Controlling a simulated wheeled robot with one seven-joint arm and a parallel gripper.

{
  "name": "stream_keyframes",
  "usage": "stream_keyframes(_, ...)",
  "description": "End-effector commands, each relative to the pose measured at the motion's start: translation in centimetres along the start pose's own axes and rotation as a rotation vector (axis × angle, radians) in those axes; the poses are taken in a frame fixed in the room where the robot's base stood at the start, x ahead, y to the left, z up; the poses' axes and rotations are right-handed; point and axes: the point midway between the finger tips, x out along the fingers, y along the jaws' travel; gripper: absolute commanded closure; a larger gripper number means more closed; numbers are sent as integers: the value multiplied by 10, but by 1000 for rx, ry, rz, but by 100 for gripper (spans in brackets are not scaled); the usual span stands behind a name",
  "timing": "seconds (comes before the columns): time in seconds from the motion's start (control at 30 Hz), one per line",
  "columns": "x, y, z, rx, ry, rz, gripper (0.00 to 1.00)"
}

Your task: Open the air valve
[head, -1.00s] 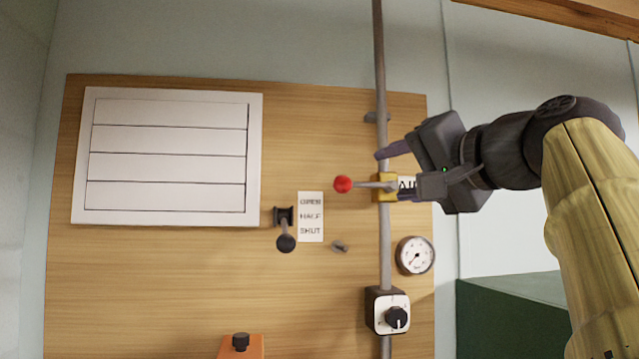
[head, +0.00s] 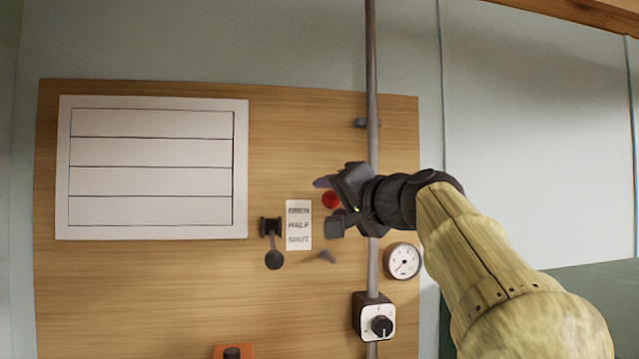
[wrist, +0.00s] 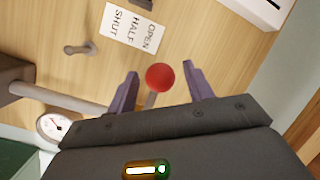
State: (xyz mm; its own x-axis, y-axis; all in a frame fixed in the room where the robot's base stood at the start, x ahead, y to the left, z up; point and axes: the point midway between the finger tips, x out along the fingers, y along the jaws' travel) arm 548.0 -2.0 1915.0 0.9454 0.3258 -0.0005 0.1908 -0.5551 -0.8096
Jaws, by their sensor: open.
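The air valve's red knob (head: 331,200) shows just left of the grey vertical pipe in the head view. In the wrist view the red knob (wrist: 160,77) sits between the two purple fingers, with a gap on each side. A short piece of its grey lever (wrist: 150,100) shows below it. My gripper (head: 328,206) is open around the knob; it also shows in the wrist view (wrist: 161,75). The yellow valve body and the AIR label are hidden behind my gripper and wrist in the head view.
The pipe (head: 372,80) runs up the wooden board (head: 150,290). A gauge (head: 403,261) and a rotary switch (head: 381,326) are below right. A black-knobbed lever (head: 274,258) hangs beside the OPEN/HALF/SHUT label (head: 298,225). A small grey peg (head: 326,256) sticks out below the knob.

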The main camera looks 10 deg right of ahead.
Motion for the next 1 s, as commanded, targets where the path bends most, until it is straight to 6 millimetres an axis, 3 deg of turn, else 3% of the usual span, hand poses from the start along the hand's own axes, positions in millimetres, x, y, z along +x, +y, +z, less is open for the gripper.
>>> stream_keyframes(0.2,21,-2,-2,2,-1,-1,48)
stream_keyframes(0.57,26,0,0,-1,0,0,48)
stream_keyframes(0.6,26,0,0,-1,0,0,50)
stream_keyframes(0.87,26,0,-1,-1,1,0,100)
stream_keyframes(1.0,26,0,0,-1,1,0,100)
